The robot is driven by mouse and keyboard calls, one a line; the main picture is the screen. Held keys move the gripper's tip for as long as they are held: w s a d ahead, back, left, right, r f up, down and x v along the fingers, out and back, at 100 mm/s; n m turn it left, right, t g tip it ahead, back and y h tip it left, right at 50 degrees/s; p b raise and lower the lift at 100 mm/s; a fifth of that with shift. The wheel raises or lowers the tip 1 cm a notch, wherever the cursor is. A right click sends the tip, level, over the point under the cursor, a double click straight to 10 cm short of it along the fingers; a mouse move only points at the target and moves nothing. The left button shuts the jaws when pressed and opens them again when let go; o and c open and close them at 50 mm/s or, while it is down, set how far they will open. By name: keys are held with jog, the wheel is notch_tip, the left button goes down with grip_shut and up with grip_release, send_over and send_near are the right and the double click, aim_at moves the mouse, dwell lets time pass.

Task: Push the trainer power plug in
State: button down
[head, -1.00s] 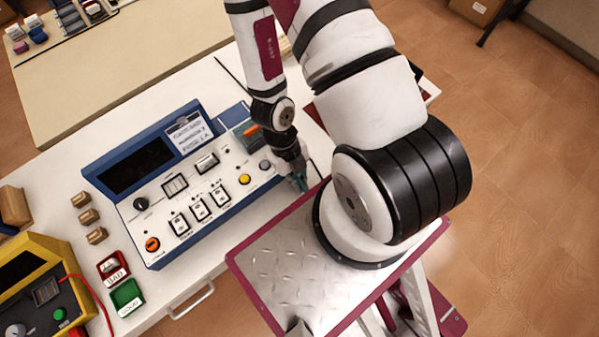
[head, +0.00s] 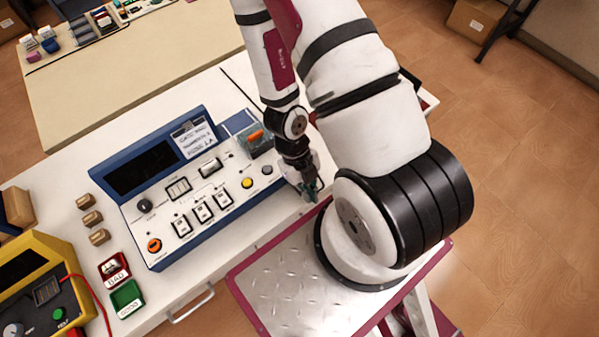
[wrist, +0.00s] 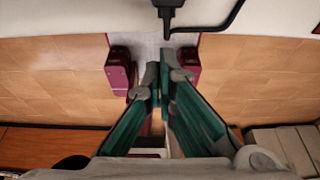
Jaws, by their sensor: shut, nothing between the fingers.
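The trainer is a blue-framed console (head: 190,215) with a white panel, on the white bench left of my arm in the head view. My gripper (head: 313,190) is beyond the trainer's right end, near the bench's front edge. In the wrist view its green fingers (wrist: 164,75) are together, with nothing held between them. A black plug (wrist: 169,12) with a black cable shows at the top edge of the wrist view, ahead of the fingertips and apart from them. Its upper part is cut off, so how far it is seated cannot be told. I cannot make it out in the head view.
A yellow instrument (head: 40,285) with a red lead stands at the lower left. Red (head: 113,268) and green (head: 127,298) trays and small brown blocks (head: 92,218) lie left of the trainer. Another table (head: 130,75) stands behind. Floor is open at right.

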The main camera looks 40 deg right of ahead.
jog(key=shift+w+a+r+b, duration=0.1)
jog(key=shift+w+r+b, duration=0.05)
jog(key=shift+r+b, duration=0.2)
jog(key=v, duration=0.7)
jog(key=shift+r, duration=0.4)
